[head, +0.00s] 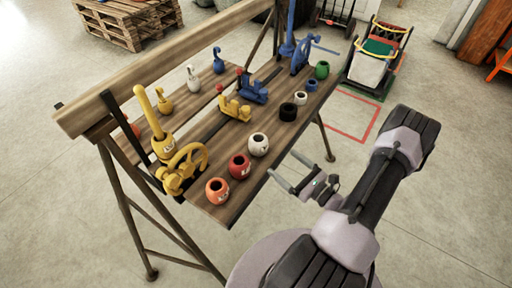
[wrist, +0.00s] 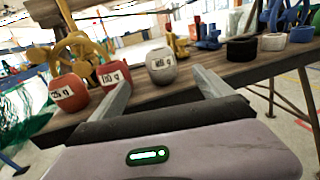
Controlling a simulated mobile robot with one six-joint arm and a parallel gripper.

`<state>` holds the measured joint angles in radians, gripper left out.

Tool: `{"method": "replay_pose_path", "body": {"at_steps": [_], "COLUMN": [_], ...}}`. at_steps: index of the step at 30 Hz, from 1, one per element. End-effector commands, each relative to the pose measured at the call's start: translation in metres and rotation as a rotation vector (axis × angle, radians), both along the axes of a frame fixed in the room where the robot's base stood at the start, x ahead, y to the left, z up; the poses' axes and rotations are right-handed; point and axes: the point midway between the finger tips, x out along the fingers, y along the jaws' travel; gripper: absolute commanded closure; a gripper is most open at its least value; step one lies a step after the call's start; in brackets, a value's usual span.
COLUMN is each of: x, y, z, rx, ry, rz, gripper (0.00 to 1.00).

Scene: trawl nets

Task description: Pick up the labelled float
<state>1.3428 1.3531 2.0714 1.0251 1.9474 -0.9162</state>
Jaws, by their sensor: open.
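Three round floats with white labels stand in a row along the near edge of a wooden bench (head: 222,208): orange (head: 217,190), red (head: 239,166) and white (head: 259,145). In the wrist view, the orange float (wrist: 68,93) is at left, the red float (wrist: 113,76) is beside it, and the white float (wrist: 161,66) is between my fingers in the picture, beyond their tips. The labels carry small print, hard to read. My gripper (head: 282,163) (wrist: 160,82) is open and empty, off the bench's near edge, apart from the floats.
Farther along the edge are black (head: 288,112), white (head: 300,98) and blue (head: 311,86) rings and a green float (head: 321,70). Yellow fittings with a handwheel (head: 185,168) stand behind the orange float. Blue fittings (head: 302,55) stand farther along. A cart (head: 375,60) is beyond the bench.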

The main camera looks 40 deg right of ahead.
Motion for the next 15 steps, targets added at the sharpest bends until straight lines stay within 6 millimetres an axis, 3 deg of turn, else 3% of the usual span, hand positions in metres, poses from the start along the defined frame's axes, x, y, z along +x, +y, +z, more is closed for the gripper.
{"method": "replay_pose_path", "body": {"at_steps": [6,11,15], "x": [0.05,0.067,0.095], "y": [0.008,0.01,0.013], "z": [-0.002,-0.002,-0.01], "rx": [-0.001,-0.002,-0.003], "ry": [0.0,0.0,-0.001], "rz": [0.006,0.004,0.007], "gripper": [0.1,0.1,0.1]}}
